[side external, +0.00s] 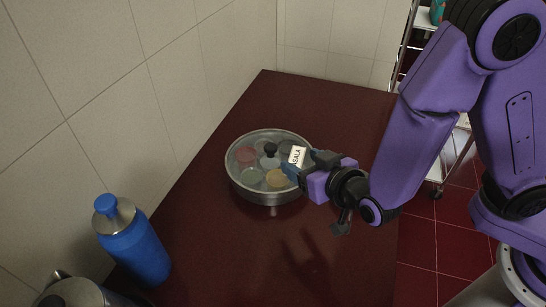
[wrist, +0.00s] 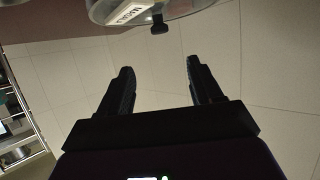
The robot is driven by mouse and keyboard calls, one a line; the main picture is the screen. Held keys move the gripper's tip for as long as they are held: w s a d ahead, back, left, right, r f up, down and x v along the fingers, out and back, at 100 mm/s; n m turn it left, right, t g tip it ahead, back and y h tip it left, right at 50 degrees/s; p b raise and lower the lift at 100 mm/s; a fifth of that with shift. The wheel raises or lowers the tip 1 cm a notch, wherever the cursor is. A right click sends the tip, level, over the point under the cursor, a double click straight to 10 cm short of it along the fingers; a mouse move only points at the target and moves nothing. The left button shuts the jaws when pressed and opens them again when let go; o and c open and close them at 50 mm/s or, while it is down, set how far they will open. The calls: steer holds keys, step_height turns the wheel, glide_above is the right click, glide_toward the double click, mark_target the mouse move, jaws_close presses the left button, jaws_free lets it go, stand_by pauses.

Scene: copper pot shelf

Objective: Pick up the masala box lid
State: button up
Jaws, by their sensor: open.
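The masala box (side external: 270,196) is a round steel tin on the dark red table. Its clear lid (side external: 262,186) sits on it, with a dark knob (side external: 270,149) in the middle and a white label. Coloured spice cups show through the lid. My gripper (side external: 292,171) is at the right edge of the lid; its exact height above the lid is hard to tell. In the wrist view my gripper (wrist: 158,70) is open, with nothing between its fingers. The lid's edge (wrist: 178,10), label and knob (wrist: 159,24) show at the top, beyond the fingertips and apart from them.
A blue bottle (side external: 134,246) and a metal kettle (side external: 75,294) stand at the near left. A tiled wall (side external: 100,90) runs along the table's left side. The table (side external: 340,110) is clear behind and in front of the box. A shelf rack (side external: 425,20) stands at the back right.

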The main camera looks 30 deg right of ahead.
glide_toward(270, 146)
steer(key=x, duration=0.3)
steer(key=shift+d+r, duration=0.15)
steer(key=shift+f+x, duration=0.15)
steer(key=shift+x, duration=1.15)
steer(key=shift+f+x, duration=0.15)
steer(key=shift+x, duration=1.1)
steer(key=shift+s, duration=0.1)
steer(key=shift+c, duration=0.4)
jaws_close()
steer(key=shift+r, duration=0.2)
